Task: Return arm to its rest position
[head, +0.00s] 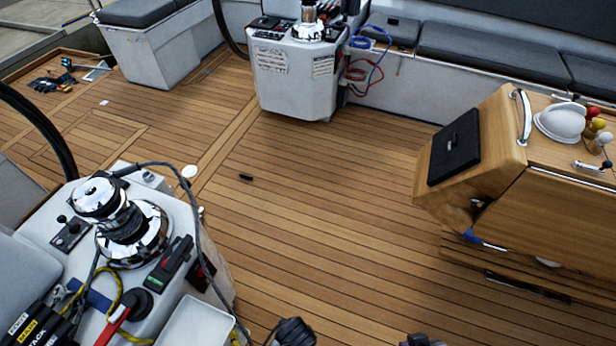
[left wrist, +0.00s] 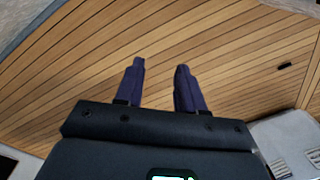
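My left gripper (left wrist: 160,66) shows in the left wrist view with its two dark purple fingers apart and nothing between them. Bare teak deck (left wrist: 90,60) lies beyond the fingertips. In the head view, two dark shapes, which look like parts of my arms, just enter at the bottom edge. No gripper fingers can be made out there. My right gripper is not seen in either view.
A winch (head: 132,232) stands on the white console at lower left, with a looping cable and ropes. A wooden cockpit table (head: 555,215) is at right. A helm pedestal (head: 295,80) stands at the back. The deck (head: 330,190) between is clear except for a small dark object (head: 246,177).

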